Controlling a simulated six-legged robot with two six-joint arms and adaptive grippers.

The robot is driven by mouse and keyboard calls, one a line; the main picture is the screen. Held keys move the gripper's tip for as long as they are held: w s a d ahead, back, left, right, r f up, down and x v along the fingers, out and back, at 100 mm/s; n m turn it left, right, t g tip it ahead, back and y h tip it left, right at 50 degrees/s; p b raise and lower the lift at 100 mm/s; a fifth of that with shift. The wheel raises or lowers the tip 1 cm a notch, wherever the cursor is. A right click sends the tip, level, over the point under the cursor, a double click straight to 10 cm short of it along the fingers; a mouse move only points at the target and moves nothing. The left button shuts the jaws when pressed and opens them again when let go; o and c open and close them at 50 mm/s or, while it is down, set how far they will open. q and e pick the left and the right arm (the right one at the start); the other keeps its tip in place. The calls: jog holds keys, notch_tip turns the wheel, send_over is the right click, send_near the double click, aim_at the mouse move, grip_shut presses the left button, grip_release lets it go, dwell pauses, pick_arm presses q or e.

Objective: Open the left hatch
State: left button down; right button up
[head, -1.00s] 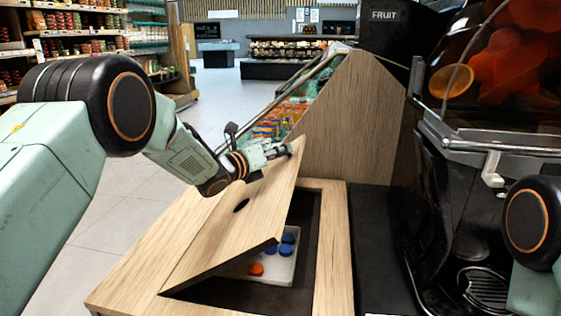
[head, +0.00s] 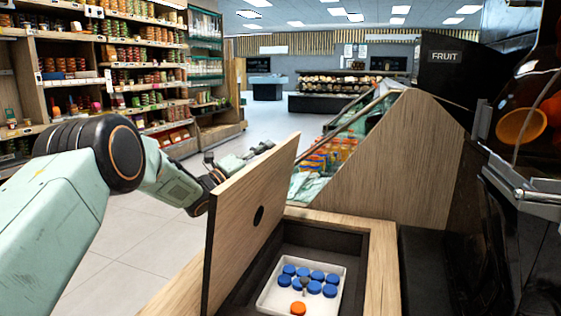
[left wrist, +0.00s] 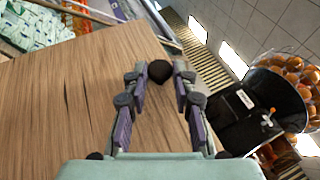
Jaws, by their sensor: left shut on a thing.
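The left hatch (head: 250,220) is a wooden lid with a dark round hole, raised steeply from the counter at its left. My left gripper (head: 245,157) is at the hatch's upper far part, on its left side, and the hatch partly hides it. In the left wrist view the hatch (left wrist: 60,100) fills the left side. There the fingers of my left gripper (left wrist: 158,75) stand at its edge, with a dark round spot between the tips. The gripper is shut on the hatch. My right gripper is out of view.
The opened compartment holds a white tray (head: 266,299) with several blue caps (head: 302,272) and an orange cap (head: 298,308). A wooden side panel (head: 400,160) stands behind the counter. The black juicer (head: 530,240) is at the right. Open floor (head: 110,240) lies to the left.

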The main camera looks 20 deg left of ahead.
pick_arm(q)
jog(key=shift+a+r+n+t, duration=0.15)
jog(key=shift+a+n+t, duration=0.25)
jog(key=shift+a, duration=0.65)
jog(key=c, duration=1.1)
grip_release()
jog(key=shift+s, duration=0.1)
jog(key=v, duration=1.2)
